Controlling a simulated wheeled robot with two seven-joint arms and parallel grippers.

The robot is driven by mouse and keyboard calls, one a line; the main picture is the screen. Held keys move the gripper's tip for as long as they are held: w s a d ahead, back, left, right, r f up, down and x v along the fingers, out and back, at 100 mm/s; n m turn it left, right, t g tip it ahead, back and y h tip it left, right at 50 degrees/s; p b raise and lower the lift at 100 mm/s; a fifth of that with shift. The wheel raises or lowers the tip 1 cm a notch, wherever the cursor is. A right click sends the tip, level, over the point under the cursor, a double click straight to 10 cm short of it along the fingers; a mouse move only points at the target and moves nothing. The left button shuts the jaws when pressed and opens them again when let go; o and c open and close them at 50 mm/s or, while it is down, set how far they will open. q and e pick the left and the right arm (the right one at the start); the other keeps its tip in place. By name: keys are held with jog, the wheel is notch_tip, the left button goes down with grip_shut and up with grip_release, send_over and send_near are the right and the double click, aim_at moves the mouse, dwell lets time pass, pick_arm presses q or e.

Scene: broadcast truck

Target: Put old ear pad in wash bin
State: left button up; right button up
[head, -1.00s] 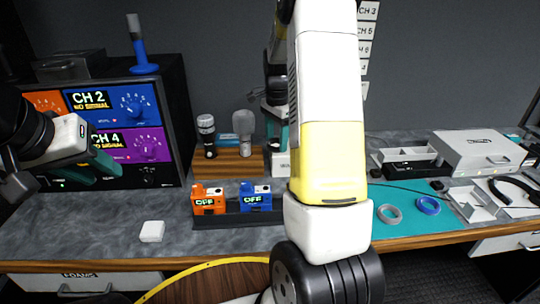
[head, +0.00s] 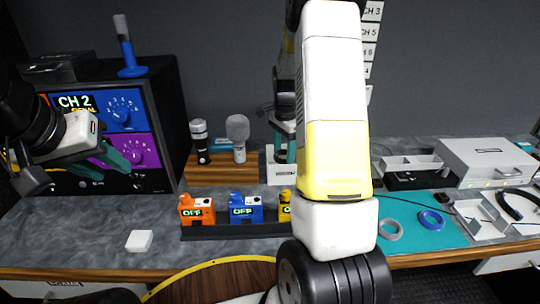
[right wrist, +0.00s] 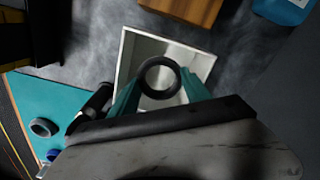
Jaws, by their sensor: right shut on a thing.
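The old ear pad (right wrist: 159,77) is a black ring held between the teal fingers of my right gripper (right wrist: 160,82), with its opening facing the camera. Behind it in the right wrist view is the white, square-rimmed wash bin (right wrist: 208,62). The ring appears over the bin's opening; I cannot tell its height above the floor of the bin. In the head view the bin (head: 275,176) stands at the back of the counter, partly hidden by my right arm. My left gripper (head: 102,163) looks open and empty, in front of the monitors at the left.
A wooden block with two microphones (head: 220,172) stands left of the bin. A row of orange, blue and yellow packs (head: 245,209) sits in front. At right are a teal mat (head: 410,236) with grey and blue rings, a headset (head: 512,205) and trays. A white block (head: 140,241) lies front left.

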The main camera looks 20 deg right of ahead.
jog(key=shift+f, duration=2.75)
jog(key=shift+f, duration=0.15)
jog(key=o, duration=1)
jog(key=shift+o, duration=0.2)
notch_tip(320, 180, up, 12)
jog(key=s+a+r+n+t+y, duration=0.1)
jog(key=s+a+r+n+t, duration=0.1)
jog(key=s+a+r+n, duration=0.25)
jog(key=s+a+r+n+t, duration=0.1)
jog(key=s+a+r+n, duration=0.15)
jog(key=s+r, duration=0.4)
jog(key=s+a+r+n+t, duration=0.1)
jog(key=s+a+n, duration=0.1)
jog(key=s+n, duration=0.1)
jog(key=s+a+r+n+t, duration=0.1)
jog(key=s+a+r+n, duration=0.1)
jog(key=s, duration=0.4)
jog(key=s+a+r+n+t+y, duration=0.1)
jog(key=s+a+n, duration=0.1)
jog(key=s, duration=0.3)
jog(key=shift+a+r+n, duration=0.25)
jog(key=shift+a+n, duration=0.1)
jog(key=shift+n, duration=0.45)
